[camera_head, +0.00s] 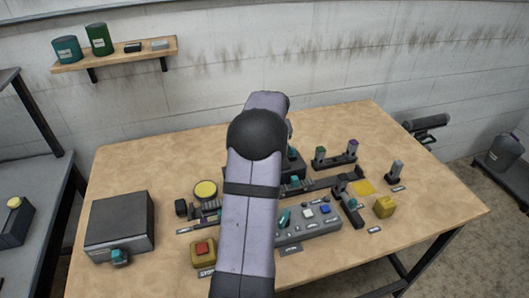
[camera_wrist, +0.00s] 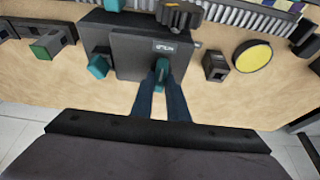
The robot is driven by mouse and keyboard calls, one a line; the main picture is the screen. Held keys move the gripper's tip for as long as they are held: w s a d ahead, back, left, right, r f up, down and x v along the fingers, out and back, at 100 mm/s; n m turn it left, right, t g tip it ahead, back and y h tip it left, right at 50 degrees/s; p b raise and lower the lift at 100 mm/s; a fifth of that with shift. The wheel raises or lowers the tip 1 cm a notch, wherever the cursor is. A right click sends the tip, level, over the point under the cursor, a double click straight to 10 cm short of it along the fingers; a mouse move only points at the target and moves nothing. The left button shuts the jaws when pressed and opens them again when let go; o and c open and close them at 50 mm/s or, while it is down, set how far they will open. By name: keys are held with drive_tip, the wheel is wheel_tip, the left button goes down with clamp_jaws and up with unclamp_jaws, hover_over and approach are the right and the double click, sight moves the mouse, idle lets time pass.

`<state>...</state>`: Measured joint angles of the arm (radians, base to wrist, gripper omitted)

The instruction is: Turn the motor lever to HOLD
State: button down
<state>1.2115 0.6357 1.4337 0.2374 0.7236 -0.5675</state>
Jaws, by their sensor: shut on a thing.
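A dark grey box (camera_wrist: 135,50) fills the upper middle of the wrist view, with a small white label whose text I cannot read surely. A teal lever (camera_wrist: 161,72) stands at the box's near edge. My gripper (camera_wrist: 163,82) is shut on this lever, with its dark blue fingers on either side. A second teal piece (camera_wrist: 98,66) sits at the box's left side. In the head view my arm hides the gripper and the held lever; part of a dark box (camera_head: 293,168) shows just right of the arm.
A yellow disc (camera_wrist: 252,56) and a small dark block (camera_wrist: 215,66) stand to the right in the wrist view. In the head view, a button panel (camera_head: 308,232), a red-button box (camera_head: 203,252), a large grey box (camera_head: 120,222) and a yellow block (camera_head: 384,206) are on the table.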

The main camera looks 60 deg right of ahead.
idle(0.5)
drive_tip(key=c, duration=1.7)
unclamp_jaws()
drive_tip(key=shift+b+v, duration=1.1)
drive_tip(key=shift+v, duration=2.65)
drive_tip(key=shift+d, duration=0.15)
